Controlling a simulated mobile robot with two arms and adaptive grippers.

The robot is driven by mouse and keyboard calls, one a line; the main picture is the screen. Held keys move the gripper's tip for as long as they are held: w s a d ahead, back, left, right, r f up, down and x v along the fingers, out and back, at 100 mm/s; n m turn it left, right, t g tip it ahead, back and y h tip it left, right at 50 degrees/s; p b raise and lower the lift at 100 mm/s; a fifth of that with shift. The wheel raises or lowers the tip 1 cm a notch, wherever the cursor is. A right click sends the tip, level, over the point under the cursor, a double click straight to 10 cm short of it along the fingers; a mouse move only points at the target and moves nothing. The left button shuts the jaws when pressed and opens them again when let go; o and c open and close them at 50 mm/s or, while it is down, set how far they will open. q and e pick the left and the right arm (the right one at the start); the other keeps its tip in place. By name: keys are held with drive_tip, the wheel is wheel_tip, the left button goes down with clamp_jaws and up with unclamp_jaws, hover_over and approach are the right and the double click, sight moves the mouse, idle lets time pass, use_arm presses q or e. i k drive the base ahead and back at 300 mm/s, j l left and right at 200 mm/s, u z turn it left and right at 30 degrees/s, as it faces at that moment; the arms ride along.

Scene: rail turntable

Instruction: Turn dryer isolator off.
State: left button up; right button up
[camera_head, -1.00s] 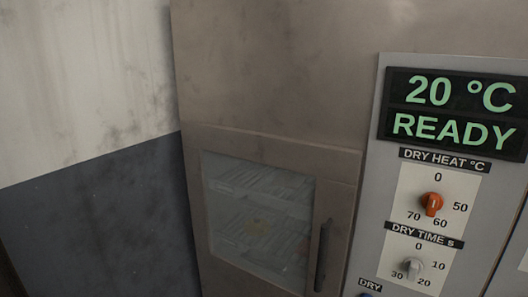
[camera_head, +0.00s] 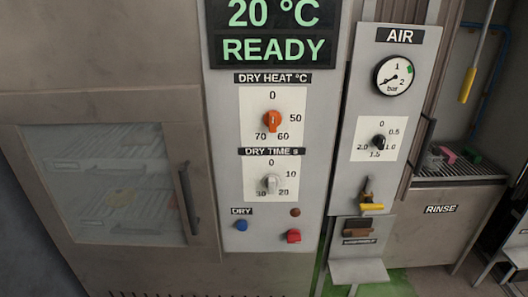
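The dryer's control panel (camera_head: 221,150) is in the middle of the head view, and its display (camera_head: 273,35) reads 20 °C READY. Below it are an orange DRY HEAT knob (camera_head: 273,120) and a grey DRY TIME knob (camera_head: 270,183). At the panel's bottom are a blue button (camera_head: 240,225) by the DRY label, a small dark brown-red round lamp or button (camera_head: 295,212) and a red switch (camera_head: 292,236). No label reading isolator shows, and I cannot tell which control is the isolator. Neither of my grippers is in view.
The dryer door (camera_head: 110,185) is shut, with a dark vertical handle (camera_head: 187,197). To the right, the AIR panel (camera_head: 361,100) has a gauge (camera_head: 394,77), a black knob (camera_head: 379,142) and a yellow-handled valve (camera_head: 370,206). Beyond is a RINSE basin (camera_head: 440,209).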

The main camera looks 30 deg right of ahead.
sight(293, 235)
drive_tip(key=z, duration=1.25)
